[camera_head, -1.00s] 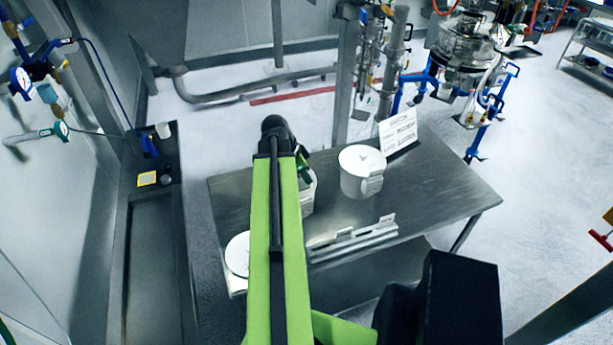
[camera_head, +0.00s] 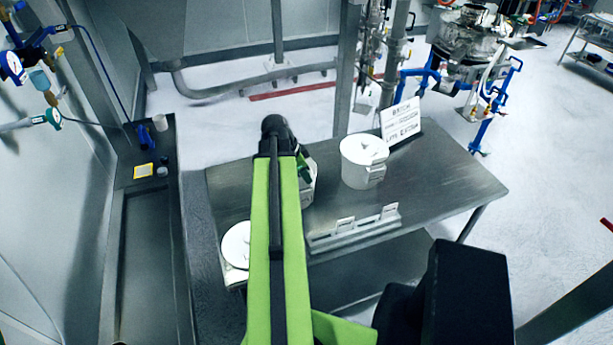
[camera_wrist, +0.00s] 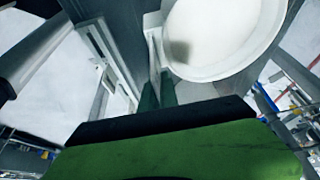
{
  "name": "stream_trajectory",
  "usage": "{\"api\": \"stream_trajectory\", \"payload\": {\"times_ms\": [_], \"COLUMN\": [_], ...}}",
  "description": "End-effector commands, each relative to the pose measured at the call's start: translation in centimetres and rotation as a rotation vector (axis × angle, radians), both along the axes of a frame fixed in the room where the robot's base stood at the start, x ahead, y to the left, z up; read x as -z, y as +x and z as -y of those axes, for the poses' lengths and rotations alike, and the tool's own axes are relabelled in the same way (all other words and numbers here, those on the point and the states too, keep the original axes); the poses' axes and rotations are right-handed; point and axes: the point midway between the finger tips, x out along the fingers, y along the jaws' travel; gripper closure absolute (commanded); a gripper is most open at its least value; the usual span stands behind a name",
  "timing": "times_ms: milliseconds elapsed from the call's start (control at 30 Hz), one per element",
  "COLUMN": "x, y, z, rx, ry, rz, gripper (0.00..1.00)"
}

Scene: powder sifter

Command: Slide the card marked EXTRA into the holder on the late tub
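The middle tub (camera_head: 308,190) stands on the table, mostly hidden behind my arm in the head view. In the wrist view a white round tub (camera_wrist: 225,35) fills the upper right, with a pale holder-like piece (camera_wrist: 152,22) on its left side. My gripper (camera_wrist: 158,92) has its two green fingers close together just below that piece, beside the tub. A thin white edge reaches down between the fingers; whether it is a gripped card or the holder is unclear. In the head view my gripper (camera_head: 304,168) is beside the middle tub. No EXTRA lettering is readable on any card.
A lidded white tub (camera_head: 362,163) stands right of my arm, before a lettered sign (camera_head: 401,121). A rack (camera_head: 355,231) with two upright cards lies along the table's front edge. Another white tub (camera_head: 236,245) is at the front left. The table's right side (camera_head: 455,180) is clear.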

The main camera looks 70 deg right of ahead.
Motion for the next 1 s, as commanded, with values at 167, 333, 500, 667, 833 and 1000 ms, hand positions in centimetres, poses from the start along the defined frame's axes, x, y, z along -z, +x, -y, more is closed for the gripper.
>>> {"api": "stream_trajectory", "payload": {"times_ms": [167, 333, 500, 667, 833, 1000], "x": [1.4, 2.2, 2.3, 2.3, 2.3, 2.7], "y": [0.0, 0.0, -0.1, -0.1, -0.1, -0.1], "z": [0.0, 0.0, 0.0, 0.1, 0.1, 0.1], "rx": [0.0, 0.001, 0.001, 0.002, 0.002, 0.002], "ry": [0.0, 0.0, 0.0, 0.0, 0.0, 0.0], "rz": [0.0, 0.0, 0.0, 0.0, 0.0, 0.0], "gripper": [1.0, 1.0, 1.0, 1.0, 1.0, 1.0]}}
